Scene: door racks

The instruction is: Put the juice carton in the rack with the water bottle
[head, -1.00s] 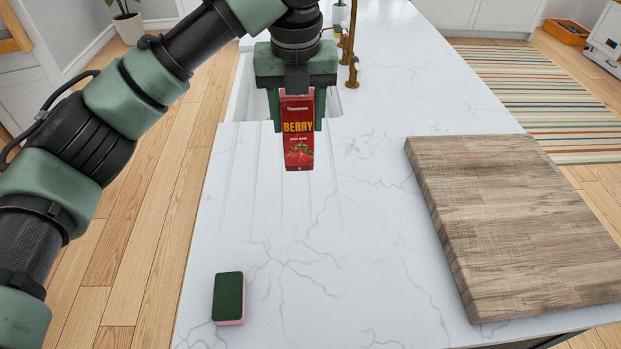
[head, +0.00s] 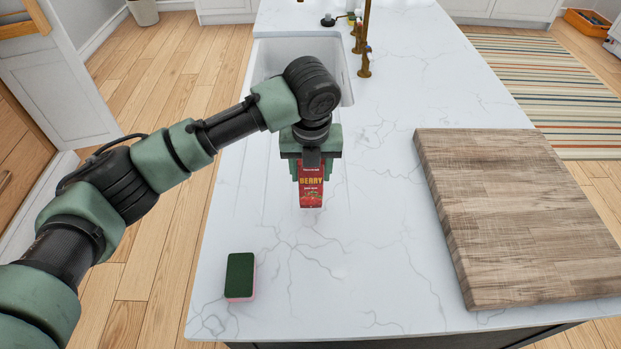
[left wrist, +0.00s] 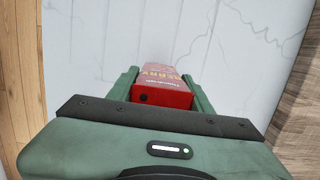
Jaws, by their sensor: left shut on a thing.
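The juice carton (head: 311,190) is red with "BERRY" lettering and stands upright in my left gripper (head: 310,175) in the head view. The gripper is shut on the carton's upper part, one finger on each side. The carton is over the white marble counter; I cannot tell whether its bottom touches it. The left wrist view shows the carton's red end (left wrist: 162,94) between the green fingers (left wrist: 160,92). The rack and the water bottle are not in view. My right gripper is not in view.
A green and pink sponge (head: 240,275) lies near the counter's front left. A thick wooden board (head: 520,215) covers the right side. A sink (head: 300,60) and brass taps (head: 364,60) are behind the gripper. The middle of the counter (head: 370,240) is clear.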

